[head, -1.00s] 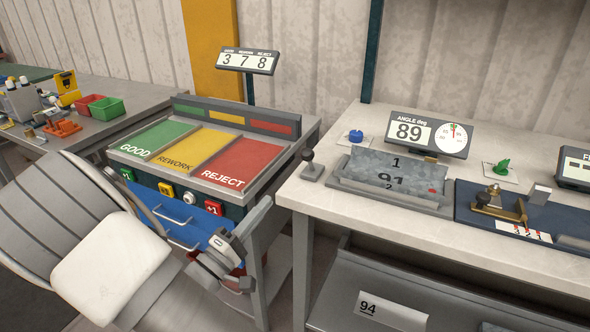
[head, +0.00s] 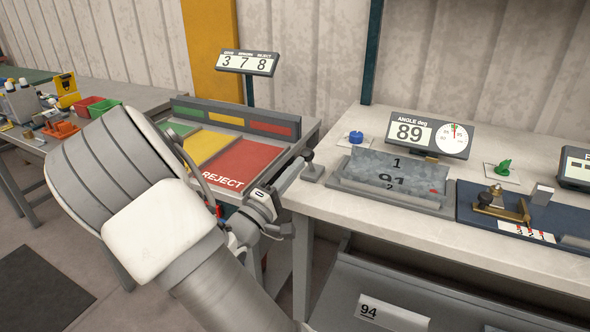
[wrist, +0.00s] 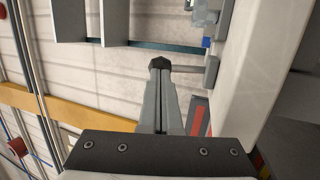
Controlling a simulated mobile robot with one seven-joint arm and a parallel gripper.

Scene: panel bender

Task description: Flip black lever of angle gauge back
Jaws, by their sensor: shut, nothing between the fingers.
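The black lever (head: 308,156), with a round knob, stands roughly upright on a small grey base (head: 314,172) at the left end of the white bench. The angle gauge display (head: 428,134) behind reads 89. My gripper (head: 297,166) is shut and empty, its tips close to the lever's left side. I cannot tell whether they touch it. In the wrist view my shut fingers (wrist: 160,95) point away, and a dark shape at their tips may be the knob or the tips themselves.
A bent metal part (head: 400,173) marked 1 and 2 sits in a grey holder right of the lever. The sorting cart (head: 240,165) with coloured panels stands left, partly hidden by my arm.

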